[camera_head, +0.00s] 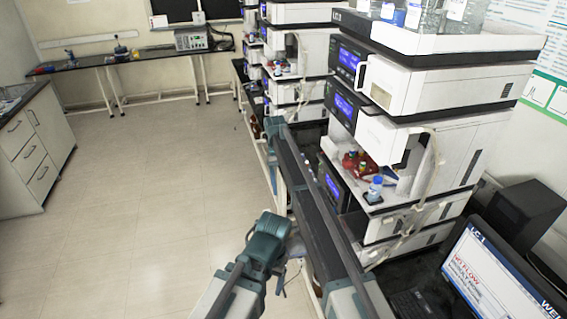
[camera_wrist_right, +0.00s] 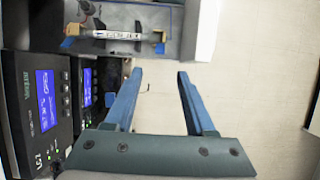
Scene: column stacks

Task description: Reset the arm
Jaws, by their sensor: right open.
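My right gripper (camera_wrist_right: 160,76) is open in the right wrist view, with its two blue fingers apart and nothing between them. Bare floor shows beyond its tips. In the head view my arm links run up the middle beside the near instrument stack; the right fingers are hard to make out there. My left gripper is not seen. A slim labelled rod-like part (camera_wrist_right: 118,35) lies across the top of the wrist view, apart from the fingers, with blue and orange pieces near its ends.
The near instrument stack (camera_head: 436,92) has bottles on top and a blue-capped bottle (camera_head: 375,188) in an open bay. More stacks stand behind it. A monitor (camera_head: 505,275) is at lower right. Open floor (camera_head: 140,190) lies left; cabinets (camera_head: 32,150) stand beyond.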

